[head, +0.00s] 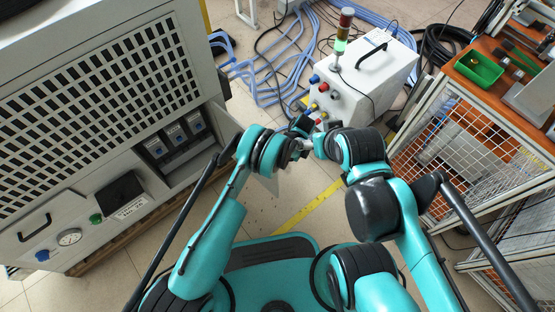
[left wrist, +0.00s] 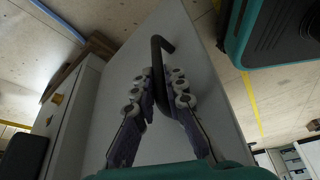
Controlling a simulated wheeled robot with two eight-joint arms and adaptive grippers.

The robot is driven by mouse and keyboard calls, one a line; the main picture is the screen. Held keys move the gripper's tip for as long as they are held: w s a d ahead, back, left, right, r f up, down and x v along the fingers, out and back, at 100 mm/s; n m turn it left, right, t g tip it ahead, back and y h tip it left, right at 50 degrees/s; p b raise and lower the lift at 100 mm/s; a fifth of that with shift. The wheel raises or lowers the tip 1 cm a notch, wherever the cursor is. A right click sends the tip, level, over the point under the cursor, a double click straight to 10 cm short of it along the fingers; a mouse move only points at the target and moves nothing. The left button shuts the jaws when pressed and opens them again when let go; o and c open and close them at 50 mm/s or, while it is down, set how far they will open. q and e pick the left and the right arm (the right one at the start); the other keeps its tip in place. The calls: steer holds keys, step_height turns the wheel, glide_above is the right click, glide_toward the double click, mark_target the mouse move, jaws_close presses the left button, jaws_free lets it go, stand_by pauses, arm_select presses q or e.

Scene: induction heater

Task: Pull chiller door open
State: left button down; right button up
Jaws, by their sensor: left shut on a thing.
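The chiller (head: 110,100) is the large light-grey cabinet at the left of the head view. Its compartment stands open and shows several dark breaker-like units (head: 172,143). The chiller door (left wrist: 205,75) is a flat grey panel that stands out from the cabinet body in the left wrist view. My left gripper (left wrist: 161,85) is shut on the door's black bent handle (left wrist: 160,45), with one finger on each side. In the head view my left gripper is mostly hidden by its wrist. My right gripper (head: 312,148) is close to the left wrist; its fingers are unclear.
A white box unit (head: 375,68) with a signal lamp (head: 341,32) stands ahead, with blue hoses (head: 270,72) on the floor beside it. A wooden-topped bench with mesh sides and a green tray (head: 479,68) is at the right. Floor with a yellow line (head: 305,208) is open in front.

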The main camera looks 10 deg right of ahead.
arm_select(q)
steer(key=shift+w+a, duration=0.2)
steer(key=c, duration=1.6)
jaws_free()
steer(key=shift+r, duration=0.15)
step_height(320, 180, up, 10)
steer(key=shift+f, duration=0.15)
